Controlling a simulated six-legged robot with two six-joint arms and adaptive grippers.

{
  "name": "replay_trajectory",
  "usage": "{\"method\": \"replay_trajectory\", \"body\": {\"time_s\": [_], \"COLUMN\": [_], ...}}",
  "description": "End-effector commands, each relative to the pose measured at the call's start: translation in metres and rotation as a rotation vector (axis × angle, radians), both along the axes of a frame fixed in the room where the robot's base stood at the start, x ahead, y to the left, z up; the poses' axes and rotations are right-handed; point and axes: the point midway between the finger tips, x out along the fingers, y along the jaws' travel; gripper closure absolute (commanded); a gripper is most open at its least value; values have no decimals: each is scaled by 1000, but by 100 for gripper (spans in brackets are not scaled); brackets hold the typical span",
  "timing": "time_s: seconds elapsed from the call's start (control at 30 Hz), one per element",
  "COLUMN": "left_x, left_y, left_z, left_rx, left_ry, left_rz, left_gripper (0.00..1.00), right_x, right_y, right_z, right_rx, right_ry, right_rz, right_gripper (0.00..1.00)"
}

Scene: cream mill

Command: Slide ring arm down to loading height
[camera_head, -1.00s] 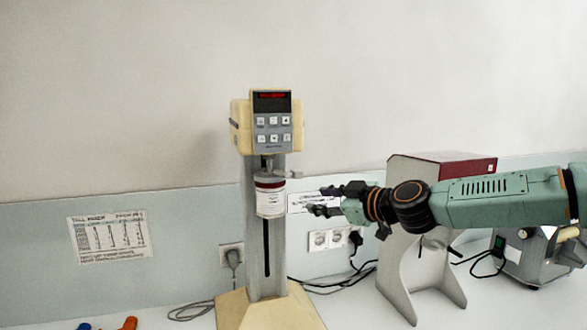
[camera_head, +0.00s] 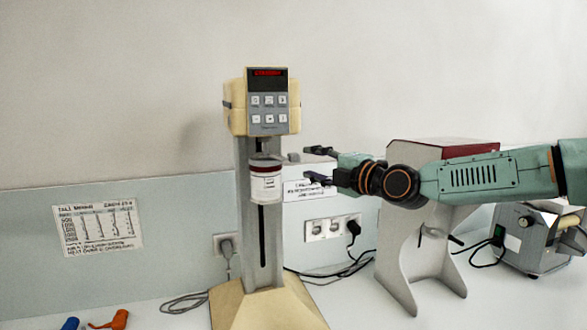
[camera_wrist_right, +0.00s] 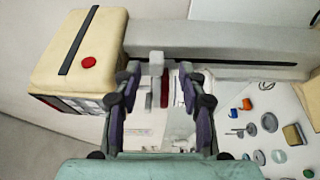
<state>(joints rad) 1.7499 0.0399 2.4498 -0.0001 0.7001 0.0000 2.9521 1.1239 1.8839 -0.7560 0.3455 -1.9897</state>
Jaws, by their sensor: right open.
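The cream mill has a yellowish head (camera_head: 262,105) with a keypad and red display, on a grey slotted column (camera_head: 262,240). The ring arm (camera_head: 265,160) sits high on the column, just under the head, with a small grey knob (camera_head: 293,157) on its right side. A white jar (camera_head: 266,186) with a dark red band hangs at the ring. My right gripper (camera_head: 312,163) is open, to the right of the knob at about its height. In the wrist view the knob (camera_wrist_right: 157,62) lies ahead, between the open fingers; contact is not visible. My left gripper is out of view.
A grey stand with a red top (camera_head: 440,150) is behind my right arm, and another machine (camera_head: 537,240) stands at far right. Cables and sockets (camera_head: 332,228) are on the back panel. Blue (camera_head: 70,324) and orange (camera_head: 118,320) items lie at front left.

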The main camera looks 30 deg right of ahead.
Motion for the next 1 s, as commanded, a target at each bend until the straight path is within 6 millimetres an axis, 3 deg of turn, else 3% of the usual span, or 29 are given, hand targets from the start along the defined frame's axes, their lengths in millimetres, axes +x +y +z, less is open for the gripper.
{"method": "replay_trajectory", "body": {"time_s": [0.37, 0.6, 1.0], "left_x": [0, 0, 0], "left_y": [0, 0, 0], "left_z": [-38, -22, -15], "left_rx": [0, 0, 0], "left_ry": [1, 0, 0], "left_rz": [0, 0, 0], "left_gripper": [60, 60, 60], "right_x": [16, 40, 66], "right_y": [8, 11, 15], "right_z": [-4, 1, 1], "right_rx": [-7, -7, -2], "right_ry": [-1, 3, -1], "right_rz": [8, 6, 6], "right_gripper": [58, 58, 58]}}
